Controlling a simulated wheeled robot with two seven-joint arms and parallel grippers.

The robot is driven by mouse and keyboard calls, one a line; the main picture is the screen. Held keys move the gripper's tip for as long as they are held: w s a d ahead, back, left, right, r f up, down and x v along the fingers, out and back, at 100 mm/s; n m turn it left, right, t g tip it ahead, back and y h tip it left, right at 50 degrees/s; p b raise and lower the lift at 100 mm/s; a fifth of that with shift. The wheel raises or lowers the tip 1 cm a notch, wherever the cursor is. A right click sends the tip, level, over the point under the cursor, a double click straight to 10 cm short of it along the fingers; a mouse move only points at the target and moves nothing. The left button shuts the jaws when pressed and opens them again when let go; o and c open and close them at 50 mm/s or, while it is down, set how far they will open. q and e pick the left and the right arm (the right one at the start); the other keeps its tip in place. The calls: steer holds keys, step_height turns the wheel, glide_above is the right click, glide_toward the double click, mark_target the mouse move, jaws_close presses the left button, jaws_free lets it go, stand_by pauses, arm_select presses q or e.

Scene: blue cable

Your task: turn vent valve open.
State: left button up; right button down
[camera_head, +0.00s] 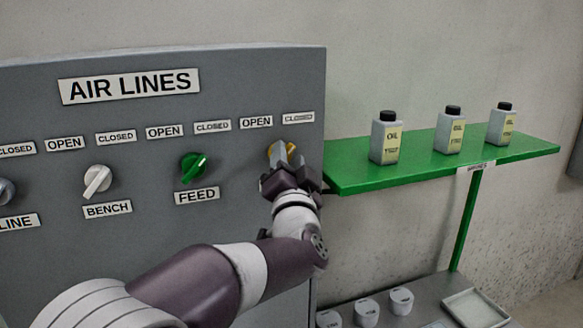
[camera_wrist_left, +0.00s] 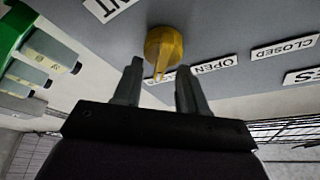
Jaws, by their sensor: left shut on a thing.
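The vent valve is a yellow knob (camera_head: 291,149) at the right end of the grey AIR LINES panel, largely hidden behind my left gripper (camera_head: 281,157). In the left wrist view the yellow knob (camera_wrist_left: 166,47) shows with its narrow handle reaching between the two fingers of my left gripper (camera_wrist_left: 160,82). The gripper is shut on the knob. An OPEN label (camera_head: 256,123) is above and left of it, a CLOSED label (camera_head: 298,118) above and right. The knob's exact angle is hard to read. The name plate below it is hidden by the arm in the head view. My right gripper is not in view.
A green FEED knob (camera_head: 193,167) and a white BENCH knob (camera_head: 97,181) are left on the panel (camera_head: 225,75). A green shelf (camera_head: 400,176) with oil bottles (camera_head: 385,138) stands close to the right. Below are white cups (camera_head: 367,313) and a tray (camera_head: 474,308).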

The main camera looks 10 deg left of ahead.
arm_select(q)
steer(key=shift+a+f+n+g+y+b, duration=0.1)
steer(key=shift+n+g+y+b, duration=1.3)
steer(key=shift+n, duration=2.65)
steer(key=shift+n+g+y+b, duration=0.8)
steer(key=shift+n+y+b, duration=1.2)
steer(key=shift+n, duration=2.1)
steer(key=shift+a+f+n+g+y+b, duration=0.1)
steer(key=shift+n+g+y+b, duration=1.55)
steer(key=shift+n, duration=2.4)
steer(key=shift+r+t+h+b, duration=0.1)
steer(key=shift+t+h+b, duration=0.25)
steer(key=shift+b, duration=0.15)
